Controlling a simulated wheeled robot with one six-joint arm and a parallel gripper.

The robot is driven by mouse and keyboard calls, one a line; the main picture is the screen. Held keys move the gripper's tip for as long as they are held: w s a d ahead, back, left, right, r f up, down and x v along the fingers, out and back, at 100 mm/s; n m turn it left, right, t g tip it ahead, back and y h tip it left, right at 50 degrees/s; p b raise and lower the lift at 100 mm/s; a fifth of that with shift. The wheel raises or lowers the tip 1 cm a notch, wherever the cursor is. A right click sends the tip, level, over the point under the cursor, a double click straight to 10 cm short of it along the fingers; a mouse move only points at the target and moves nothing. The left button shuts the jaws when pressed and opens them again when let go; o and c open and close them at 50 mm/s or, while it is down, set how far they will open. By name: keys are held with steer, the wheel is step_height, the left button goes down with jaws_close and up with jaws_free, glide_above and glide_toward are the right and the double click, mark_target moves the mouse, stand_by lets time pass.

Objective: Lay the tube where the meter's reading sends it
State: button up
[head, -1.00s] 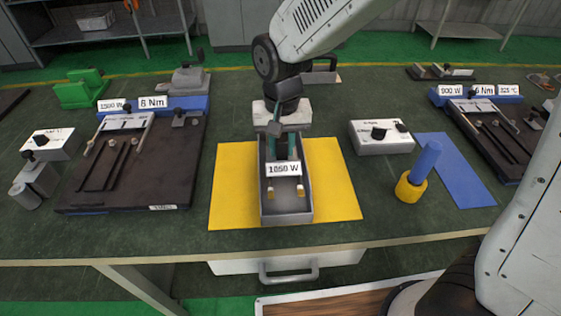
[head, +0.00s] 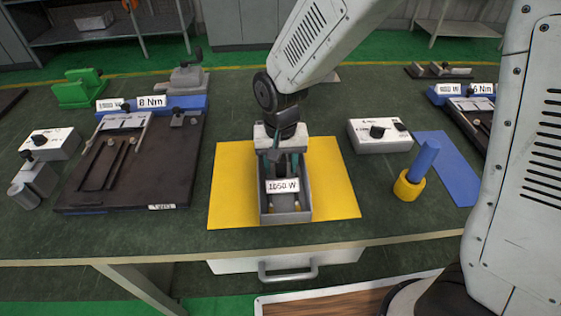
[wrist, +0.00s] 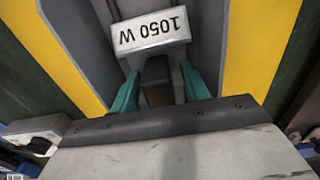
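A grey open tray (head: 285,217) stands on a yellow mat (head: 335,190). The tube itself is mostly hidden behind the label and my gripper. My gripper (head: 282,172) points down into the tray behind the label.
A dark fixture board (head: 150,165) with 8 Nm and wattage labels lies left. A similar fixture (head: 470,100) at right is partly hidden by my arm. Another white knobbed box (head: 55,143) is far left.

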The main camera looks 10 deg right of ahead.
steer(key=shift+r, duration=0.1)
step_height(320, 180, up, 12)
steer(key=shift+r, duration=0.1)
steer(key=s+d+r, duration=0.3)
steer(key=s+d, duration=0.1)
steer(key=d, duration=0.2)
steer(key=s+d+r, duration=0.4)
steer(key=d, duration=0.3)
steer(key=s+d+t, duration=0.1)
steer(key=s+d, duration=0.6)
steer(key=s, duration=0.4)
steer(key=shift+s+d+r, duration=0.3)
steer(key=shift+d+r, duration=0.1)
